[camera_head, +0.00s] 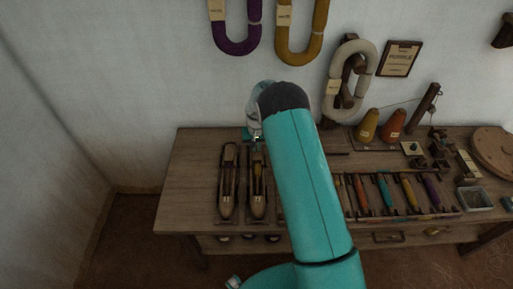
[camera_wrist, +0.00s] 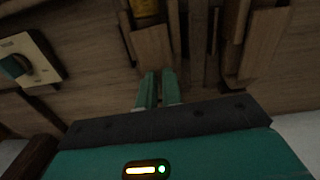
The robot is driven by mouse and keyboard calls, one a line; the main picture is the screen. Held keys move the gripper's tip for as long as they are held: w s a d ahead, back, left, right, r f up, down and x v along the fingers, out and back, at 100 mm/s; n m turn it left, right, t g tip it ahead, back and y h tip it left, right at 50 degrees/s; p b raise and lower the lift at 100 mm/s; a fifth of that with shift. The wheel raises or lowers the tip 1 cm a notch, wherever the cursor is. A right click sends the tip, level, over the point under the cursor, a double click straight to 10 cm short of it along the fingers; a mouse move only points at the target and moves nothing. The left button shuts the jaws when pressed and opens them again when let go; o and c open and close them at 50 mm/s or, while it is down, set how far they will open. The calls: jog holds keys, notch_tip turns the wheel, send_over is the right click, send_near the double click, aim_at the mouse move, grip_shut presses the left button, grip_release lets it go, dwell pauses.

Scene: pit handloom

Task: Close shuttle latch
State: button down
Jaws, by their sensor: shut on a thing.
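Two long wooden shuttles lie side by side at the left of the workbench in the head view: the left shuttle (camera_head: 228,190) and the right shuttle (camera_head: 258,195), which has a yellow thread pirn inside. My gripper (camera_head: 257,141) is at the far end of the right shuttle, partly behind my arm. In the wrist view my gripper's two teal fingers (camera_wrist: 158,91) are close together, at the wooden end block (camera_wrist: 152,46) of a shuttle with yellow thread (camera_wrist: 145,8). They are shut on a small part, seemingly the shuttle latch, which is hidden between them.
A rack of coloured pirns (camera_head: 385,194) stands right of my arm. Yellow (camera_head: 367,126) and orange (camera_head: 392,126) thread cones stand behind it. Yarn hanks hang on the wall. The wrist view shows a pale plate with a teal knob (camera_wrist: 14,66). The bench's left end (camera_head: 190,180) is clear.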

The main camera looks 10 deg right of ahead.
jog(key=shift+m, duration=0.4)
jog(key=c, duration=1.8)
grip_release()
notch_tip(320, 180, up, 14)
jog(key=shift+f, duration=0.1)
